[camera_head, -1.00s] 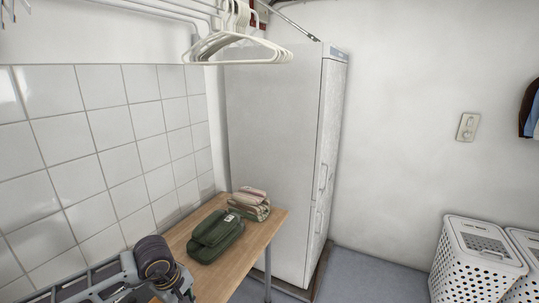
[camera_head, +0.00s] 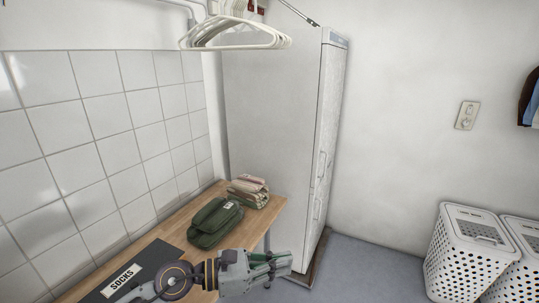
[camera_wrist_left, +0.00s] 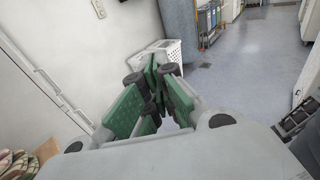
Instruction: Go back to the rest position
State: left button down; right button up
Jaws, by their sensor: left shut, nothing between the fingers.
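My left gripper (camera_head: 284,266) is at the bottom middle of the head view, past the table's right edge, with its fingers pointing right. It is shut and empty. In the left wrist view its green-padded fingers (camera_wrist_left: 153,95) come together with nothing held between them. My right gripper is not in any view.
A wooden table (camera_head: 184,221) holds a folded green cloth item (camera_head: 216,222), a folded striped cloth (camera_head: 249,190) and a dark panel with a SOCKS label (camera_head: 122,281). A tall white cabinet (camera_head: 272,130) stands behind. Hangers (camera_head: 236,35) hang above. White baskets (camera_head: 470,256) stand at right.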

pick_arm(q)
jog(key=w+a+r+n+t+y, duration=0.2)
jog(key=w+a+r+n+t, duration=0.2)
jog(key=n+t, duration=0.5)
jog(key=w+a+r+n+t+y, duration=0.2)
jog(key=w+a+r+n+t, duration=0.25)
jog(key=n, duration=0.85)
jog(key=a+f+n+g+y, duration=0.2)
jog(key=a+f+n+y, duration=1.2)
jog(key=n, duration=0.4)
jog(key=s+a+f+n+g+h, duration=0.2)
jog(key=s+f+n+g, duration=0.85)
jog(key=s+f, duration=1)
notch_tip(320, 180, down, 32)
jog(key=s+a+m+g, duration=0.2)
jog(key=a+g, duration=0.1)
jog(key=s+a+f, duration=0.3)
jog(key=s+f, duration=0.6)
jog(key=s, duration=0.1)
jog(key=s+a+f+g+y, duration=0.1)
jog(key=s+a+f, duration=0.2)
jog(key=s+f, duration=0.7)
jog(key=shift+s+a+f, duration=0.3)
jog(key=shift+a, duration=0.1)
